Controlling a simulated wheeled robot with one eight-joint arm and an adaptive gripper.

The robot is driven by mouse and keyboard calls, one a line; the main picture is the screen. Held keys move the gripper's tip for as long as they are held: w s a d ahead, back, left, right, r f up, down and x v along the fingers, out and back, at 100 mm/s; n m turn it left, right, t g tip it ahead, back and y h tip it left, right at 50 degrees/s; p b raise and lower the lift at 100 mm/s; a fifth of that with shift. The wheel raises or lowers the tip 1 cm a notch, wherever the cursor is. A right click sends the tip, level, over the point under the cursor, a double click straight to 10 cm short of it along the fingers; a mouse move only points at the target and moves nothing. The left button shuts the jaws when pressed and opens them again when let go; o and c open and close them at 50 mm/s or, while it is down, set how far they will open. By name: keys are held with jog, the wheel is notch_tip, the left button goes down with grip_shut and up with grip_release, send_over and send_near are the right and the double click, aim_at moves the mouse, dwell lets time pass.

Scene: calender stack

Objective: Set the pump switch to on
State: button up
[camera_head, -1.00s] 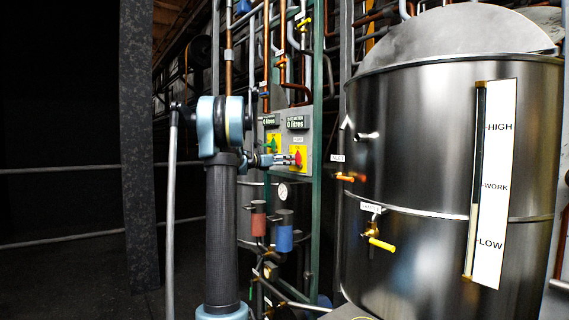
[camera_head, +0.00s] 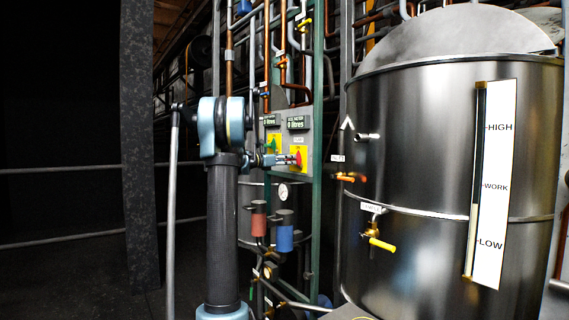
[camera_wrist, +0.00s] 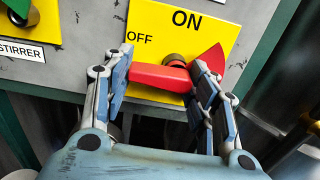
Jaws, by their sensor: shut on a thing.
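The pump switch (camera_wrist: 160,78) is a red handle on a yellow plate (camera_wrist: 150,38) marked OFF at upper left and ON above. In the wrist view its long red bar lies nearly level, its left end below OFF, with a red wedge at its right. The switch also shows in the head view (camera_head: 299,158), small, on the grey control panel. My gripper (camera_wrist: 163,82) is shut on the red handle, one finger at its left end and one at its right side. The right finger partly hides the handle. In the head view my gripper (camera_head: 284,160) reaches the panel from the left.
A green switch (camera_wrist: 18,8) labelled STIRRER sits left of the pump plate. A large steel tank (camera_head: 420,150) with orange and yellow valve handles stands right of the panel. A green post (camera_head: 318,150) and pipes stand close by. Red and blue cylinders (camera_head: 285,238) hang below.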

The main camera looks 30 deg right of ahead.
jog(key=shift+d+r+m, duration=0.1)
jog(key=shift+m, duration=0.3)
jog(key=m, duration=0.3)
jog(key=shift+r+m, duration=0.3)
jog(key=shift+m, duration=0.1)
jog(key=m, duration=0.4)
jog(key=shift+s+r+m, duration=0.15)
jog(key=shift+r+m, duration=0.15)
jog(key=shift+r, duration=0.05)
jog(key=m, duration=0.4)
jog(key=shift+s+r, duration=0.2)
jog(key=shift+s, duration=0.1)
jog(key=shift+s+d+r+m, duration=0.1)
jog(key=shift+s+m, duration=0.05)
jog(key=shift+m, duration=0.95)
jog(key=shift+s+m, duration=0.15)
jog(key=shift+m, duration=0.95)
